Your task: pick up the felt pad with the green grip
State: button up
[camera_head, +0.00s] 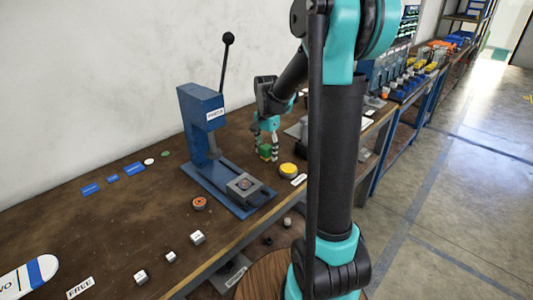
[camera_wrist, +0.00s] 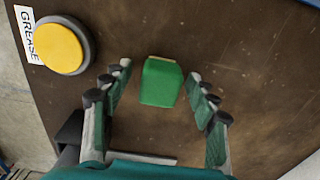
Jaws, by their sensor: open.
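The green grip (camera_wrist: 161,82) stands on the brown bench top, seen from above in the wrist view, with a thin pale edge along its far side that may be the felt pad. My gripper (camera_wrist: 165,92) is open, with one finger on each side of the green grip and visible gaps between. In the head view the green grip (camera_head: 266,151) shows small between the fingertips of my gripper (camera_head: 266,153). The underside of the grip is hidden.
A yellow round button (camera_wrist: 60,46) lies left of my gripper in the wrist view, beside a GREASE label (camera_wrist: 27,32). A blue lever press (camera_head: 203,120) stands left of my gripper in the head view. Bench around the grip is mostly clear.

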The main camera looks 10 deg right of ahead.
aim_at(266, 146)
jog(key=shift+f, duration=0.15)
grip_shut()
dwell(0.4)
notch_tip(266, 146, up, 20)
dwell(0.5)
jog(key=c, duration=0.7)
grip_release()
jog(key=shift+c, duration=0.2)
jog(key=c, duration=0.4)
